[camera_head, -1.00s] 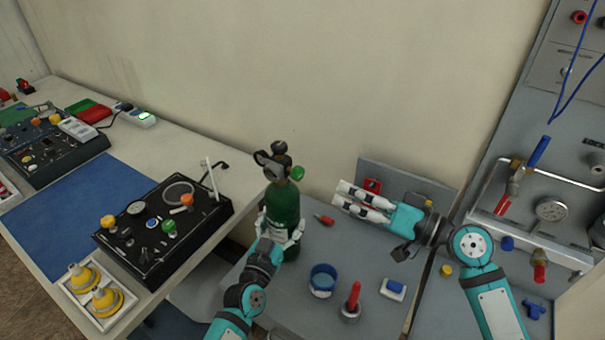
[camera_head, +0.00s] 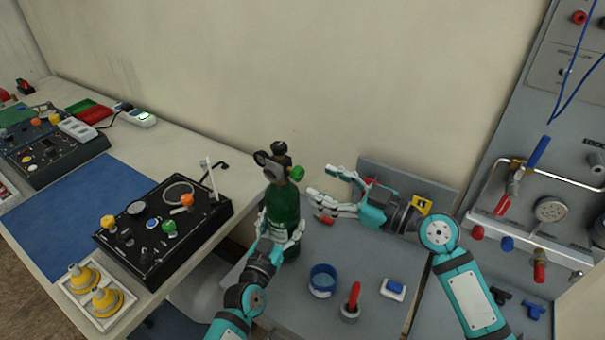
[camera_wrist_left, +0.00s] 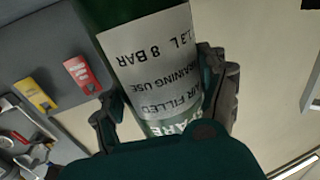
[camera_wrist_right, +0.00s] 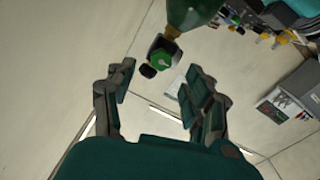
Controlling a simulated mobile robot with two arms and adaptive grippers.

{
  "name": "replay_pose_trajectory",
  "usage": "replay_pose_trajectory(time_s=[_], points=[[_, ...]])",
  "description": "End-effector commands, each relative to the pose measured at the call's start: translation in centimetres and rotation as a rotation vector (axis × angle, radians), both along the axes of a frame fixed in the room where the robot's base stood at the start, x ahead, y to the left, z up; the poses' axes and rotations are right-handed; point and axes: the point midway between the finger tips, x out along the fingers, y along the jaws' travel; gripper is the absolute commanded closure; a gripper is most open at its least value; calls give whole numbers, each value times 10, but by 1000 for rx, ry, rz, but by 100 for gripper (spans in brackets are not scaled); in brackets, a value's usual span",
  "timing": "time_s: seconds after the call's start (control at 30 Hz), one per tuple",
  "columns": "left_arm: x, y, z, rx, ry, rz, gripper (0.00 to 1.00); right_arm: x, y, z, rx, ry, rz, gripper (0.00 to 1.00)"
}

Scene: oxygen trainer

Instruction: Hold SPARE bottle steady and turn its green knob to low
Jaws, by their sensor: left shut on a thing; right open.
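The green SPARE bottle (camera_head: 283,207) stands upright on the grey bench, with a dark valve and gauge on top. Its green knob (camera_head: 297,173) sticks out to the right of the valve. My left gripper (camera_head: 280,236) is shut around the bottle's body; the left wrist view shows its fingers on both sides of the white label (camera_wrist_left: 158,75). My right gripper (camera_head: 325,191) is open and empty, to the right of the bottle and apart from it. In the right wrist view the green knob (camera_wrist_right: 162,58) lies ahead, beyond the open fingers (camera_wrist_right: 155,90).
A blue cup (camera_head: 323,281), a red-handled item (camera_head: 352,301) and a blue-and-white block (camera_head: 393,289) stand on the bench in front. A black control box (camera_head: 160,225) is on the left table. A panel with valves (camera_head: 550,210) rises at the right.

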Motion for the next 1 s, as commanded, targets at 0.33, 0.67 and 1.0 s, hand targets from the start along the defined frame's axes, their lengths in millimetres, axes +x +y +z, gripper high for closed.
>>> replay_pose_trajectory(time_s=[0.33,0.67,1.0], points=[[-1,1,-2,5,3,0,83,33,43,1,3,0,0,47],[0,1,-3,5,3,1,83,37,48,0,1,2,0,47],[-1,1,-3,5,3,1,83,37,48,0,1,2,0,82]])
